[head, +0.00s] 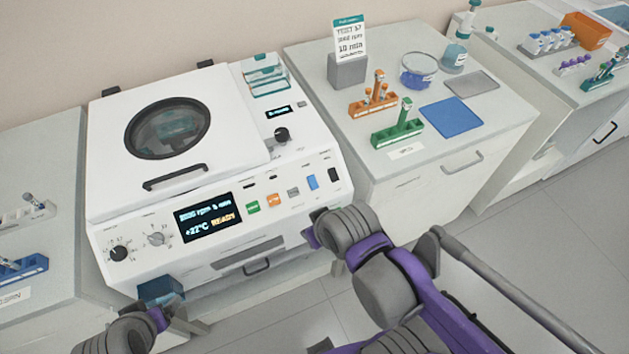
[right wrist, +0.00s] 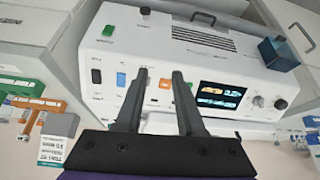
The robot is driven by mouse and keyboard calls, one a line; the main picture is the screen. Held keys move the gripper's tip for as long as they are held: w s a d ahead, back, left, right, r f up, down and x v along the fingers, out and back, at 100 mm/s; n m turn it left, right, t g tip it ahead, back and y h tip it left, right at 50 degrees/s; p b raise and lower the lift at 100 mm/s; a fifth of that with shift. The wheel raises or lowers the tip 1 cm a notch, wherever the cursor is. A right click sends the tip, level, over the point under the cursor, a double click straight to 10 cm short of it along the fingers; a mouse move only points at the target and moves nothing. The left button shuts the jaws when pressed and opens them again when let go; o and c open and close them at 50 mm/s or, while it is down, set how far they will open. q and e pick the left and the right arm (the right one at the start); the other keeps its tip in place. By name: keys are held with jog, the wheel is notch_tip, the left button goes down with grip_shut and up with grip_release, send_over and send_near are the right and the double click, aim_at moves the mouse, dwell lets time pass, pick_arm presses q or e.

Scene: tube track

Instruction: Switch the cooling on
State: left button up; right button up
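A white centrifuge (head: 170,175) stands on the left bench with its lid down. Its front panel has a lit display (head: 209,217) reading +22°C READY. To its right are a green button (head: 253,208), an orange button (head: 273,200), a grey button (head: 293,192), a blue switch (head: 313,182) and a black switch (head: 333,174). The blue switch (right wrist: 121,79) also shows in the right wrist view. My right gripper (right wrist: 159,75) is open and empty, facing the panel, the orange button (right wrist: 165,84) between its fingertips. Contact cannot be told. My left gripper (head: 178,320) is low at the left, fingers unclear.
Two knobs, black (head: 118,254) and grey (head: 156,239), sit on the panel's left. A dark blue box (head: 160,288) is below them. The neighbouring bench holds orange (head: 374,102) and green (head: 392,133) racks and a blue mat (head: 451,117). Floor is clear at right.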

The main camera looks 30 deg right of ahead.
jog(key=shift+w+d+r+n, duration=0.15)
jog(key=shift+w+d+n, duration=0.05)
jog(key=shift+w+n, duration=0.1)
jog(key=shift+c, duration=1.2)
jog(key=w+d+r+n, duration=0.1)
jog(key=n, duration=0.1)
jog(key=w+d+r+n+g+b, duration=0.1)
jog(key=w+d+n, duration=0.1)
jog(key=w+d+n+g+y+b, duration=0.1)
jog(key=n, duration=0.1)
jog(key=shift+w+d+r+n, duration=0.25)
jog(key=shift+w+r+n, duration=0.1)
jog(key=shift+r+n, duration=0.05)
grip_shut()
pick_arm(q)
jog(key=shift+s+f+b, duration=0.25)
jog(key=shift+s+f, duration=0.1)
jog(key=shift+f, duration=0.5)
jog(key=shift+s+f+b, duration=0.3)
jog(key=shift+f, duration=0.55)
jog(key=shift+s+f+b, duration=0.25)
jog(key=shift+s+f, duration=0.1)
jog(key=shift+f, duration=0.5)
pick_arm(e)
jog(key=w+d+r+n+g+y, duration=0.1)
jog(key=w+d+r+n+y, duration=0.1)
jog(key=w+d+n, duration=0.3)
jog(key=shift+w+d+r+n, duration=0.2)
jog(key=shift+w+d+n, duration=0.15)
jog(key=shift+d+n, duration=1.35)
